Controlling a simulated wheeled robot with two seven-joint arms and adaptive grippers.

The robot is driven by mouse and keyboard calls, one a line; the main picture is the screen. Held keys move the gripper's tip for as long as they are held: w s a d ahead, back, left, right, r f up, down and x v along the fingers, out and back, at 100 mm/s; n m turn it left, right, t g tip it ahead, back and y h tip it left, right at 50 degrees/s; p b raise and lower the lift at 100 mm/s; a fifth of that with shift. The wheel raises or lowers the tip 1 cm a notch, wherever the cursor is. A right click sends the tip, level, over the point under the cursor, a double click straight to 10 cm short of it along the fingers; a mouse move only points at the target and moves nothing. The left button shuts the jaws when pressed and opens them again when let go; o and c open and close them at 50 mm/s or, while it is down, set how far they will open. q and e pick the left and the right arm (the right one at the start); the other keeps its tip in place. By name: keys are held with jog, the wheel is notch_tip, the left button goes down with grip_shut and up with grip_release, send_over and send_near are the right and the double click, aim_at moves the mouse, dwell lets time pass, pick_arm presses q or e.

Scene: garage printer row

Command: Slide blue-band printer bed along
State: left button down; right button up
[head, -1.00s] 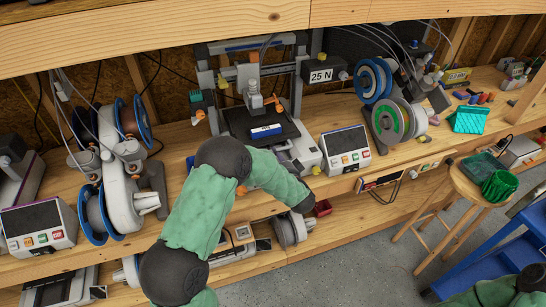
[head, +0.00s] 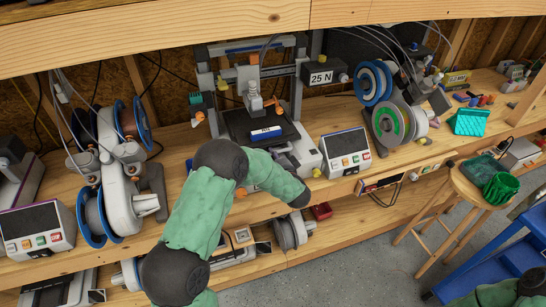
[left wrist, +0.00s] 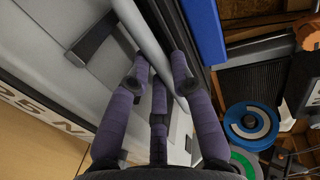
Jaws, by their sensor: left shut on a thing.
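The printer with a blue band (head: 262,47) on its top bar stands mid-bench. Its dark bed (head: 238,121) carries a small blue-and-white block (head: 265,134). My left gripper (head: 284,151) is at the bed's front right corner, partly hidden by my forearm. In the left wrist view, its purple fingers (left wrist: 160,85) are shut around a thin grey bar (left wrist: 158,45) along the bed side. The full grip is hard to see in the head view. A blue strip (left wrist: 205,30) lies just beyond the fingers. My right gripper is out of view.
A control box (head: 346,151) stands close right of the printer, with filament spools (head: 391,121) behind it. A feeder with blue-rimmed spools (head: 122,170) stands to the left.

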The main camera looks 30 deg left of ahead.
pick_arm(q)
jog(key=x, duration=0.2)
jog(key=r+p+x, duration=0.1)
jog(key=x, duration=0.1)
jog(key=shift+w+a+f, duration=0.1)
jog(key=shift+w+a, duration=0.15)
jog(key=shift+w, duration=0.05)
jog(key=c, duration=1.1)
grip_release()
jog(key=shift+s+d, duration=0.15)
jog(key=v, duration=1.1)
jog(key=shift+s+d, duration=0.2)
jog(key=shift+s, duration=0.1)
